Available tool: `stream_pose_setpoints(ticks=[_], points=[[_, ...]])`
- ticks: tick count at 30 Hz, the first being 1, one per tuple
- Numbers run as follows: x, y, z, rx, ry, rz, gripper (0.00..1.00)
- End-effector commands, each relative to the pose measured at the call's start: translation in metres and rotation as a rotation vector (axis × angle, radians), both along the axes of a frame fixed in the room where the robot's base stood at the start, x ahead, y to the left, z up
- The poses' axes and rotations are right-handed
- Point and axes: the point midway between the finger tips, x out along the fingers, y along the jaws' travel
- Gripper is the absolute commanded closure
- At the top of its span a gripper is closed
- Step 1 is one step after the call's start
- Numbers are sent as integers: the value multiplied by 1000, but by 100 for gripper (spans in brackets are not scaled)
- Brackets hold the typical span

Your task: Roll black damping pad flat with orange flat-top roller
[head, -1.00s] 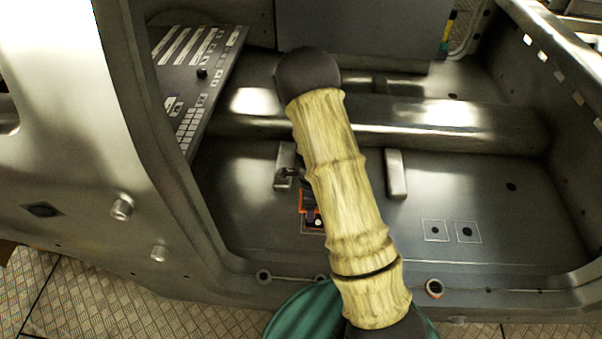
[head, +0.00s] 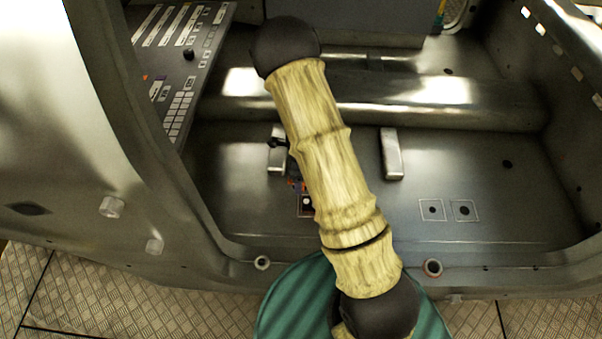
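My pale, ribbed arm with dark joints crosses the middle of the head view and hides most of what lies behind it. A small dark part shows left of the arm, by a metal block; it may belong to my gripper, but I cannot tell whether it is open or shut. Small orange and bluish bits (head: 296,184) show at the arm's left edge, just above a small outlined dark square (head: 306,204). I cannot tell whether the orange is the roller. I cannot make out the black damping pad for certain.
A grey metal car body with a sunken floor (head: 450,185) surrounds the arm. Two upright blocks stand on it, left (head: 276,160) and right (head: 391,153) of the arm. A panel with pale strips (head: 205,60) is upper left. Two outlined squares with dark centres (head: 432,210) mark the right floor.

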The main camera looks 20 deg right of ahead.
Motion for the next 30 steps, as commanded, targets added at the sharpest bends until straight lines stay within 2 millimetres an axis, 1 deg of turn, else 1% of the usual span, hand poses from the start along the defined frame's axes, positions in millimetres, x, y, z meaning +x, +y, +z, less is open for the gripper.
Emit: stream_pose_setpoints(ticks=[1,10,14,23,24,29,30], points=[[0,0,-9,0,0,0,78],[0,-1,-35,0,0,-1,78],[0,-1,-39,0,-1,0,78],[0,0,-39,0,-1,0,78],[0,0,-39,0,-1,0,34],[1,0,-39,0,-1,0,65],[0,0,-39,0,-1,0,73]])
